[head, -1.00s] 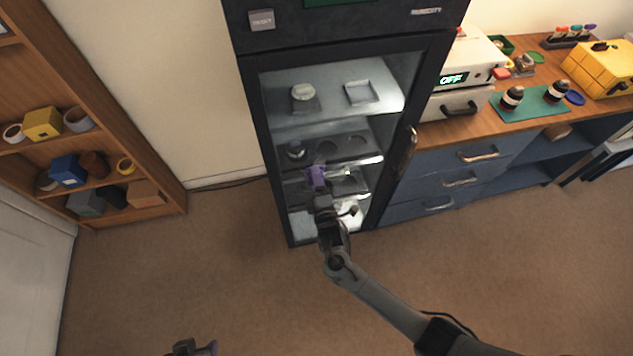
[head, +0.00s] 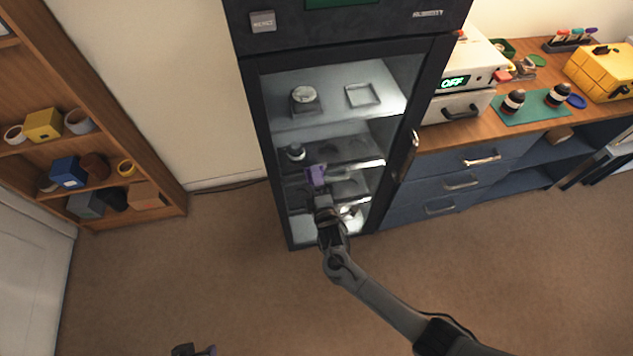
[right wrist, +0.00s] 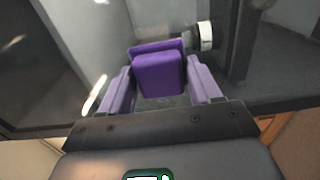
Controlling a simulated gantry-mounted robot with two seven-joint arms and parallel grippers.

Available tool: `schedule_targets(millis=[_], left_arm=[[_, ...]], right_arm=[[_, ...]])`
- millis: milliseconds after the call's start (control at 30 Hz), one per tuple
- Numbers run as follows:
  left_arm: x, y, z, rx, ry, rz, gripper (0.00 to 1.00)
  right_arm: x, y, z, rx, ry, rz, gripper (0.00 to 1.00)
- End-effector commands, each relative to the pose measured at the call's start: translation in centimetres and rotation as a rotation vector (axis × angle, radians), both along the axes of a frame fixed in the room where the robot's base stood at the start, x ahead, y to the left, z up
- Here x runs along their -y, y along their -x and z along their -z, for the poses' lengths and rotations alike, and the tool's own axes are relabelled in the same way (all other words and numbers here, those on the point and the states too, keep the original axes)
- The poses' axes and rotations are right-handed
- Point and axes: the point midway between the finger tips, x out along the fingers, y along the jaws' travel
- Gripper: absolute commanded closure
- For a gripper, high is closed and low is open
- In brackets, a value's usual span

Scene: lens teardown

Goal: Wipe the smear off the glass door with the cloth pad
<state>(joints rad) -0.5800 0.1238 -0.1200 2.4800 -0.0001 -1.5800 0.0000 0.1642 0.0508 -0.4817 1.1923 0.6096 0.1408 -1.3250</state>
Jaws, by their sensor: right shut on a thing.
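The glass door (head: 385,122) is the dark-framed front of the tall cabinet in the middle of the head view, with a metal handle on its right side. My right gripper (head: 316,180) is at the lower half of the door. In the right wrist view, its lavender fingers (right wrist: 160,88) are shut on the purple cloth pad (right wrist: 159,74), which faces the glass. Whether the pad touches the glass is unclear. I cannot make out the smear. My left gripper (head: 195,350) shows only partly at the bottom edge, and its jaws cannot be judged.
Shelves behind the glass hold a jar (head: 304,96), a small tray (head: 362,94) and other items. A blue drawer unit (head: 455,175) with a wooden top stands to the right of the cabinet. A wooden bookshelf (head: 160,195) stands at left. The carpet in front is clear.

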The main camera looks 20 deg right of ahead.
Motion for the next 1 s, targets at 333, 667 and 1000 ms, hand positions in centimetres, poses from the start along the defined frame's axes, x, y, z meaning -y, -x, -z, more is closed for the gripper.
schedule_targets(millis=[333, 667, 1000], left_arm=[[0.2, 0.0, 0.4, -0.001, 0.011, -0.007, 0.57], [0.2, 0.0, 0.4, 0.0, 0.007, -0.004, 0.57], [-0.1, 0.0, -0.7, 0.0, -0.004, 0.003, 0.57]], right_arm=[[0.1, -0.7, 0.0, 0.0, -0.001, 0.0, 0.62], [0.3, -1.0, 0.0, -0.001, 0.0, 0.0, 0.62], [2.5, -0.5, -0.1, -0.002, 0.002, 0.001, 0.62]])
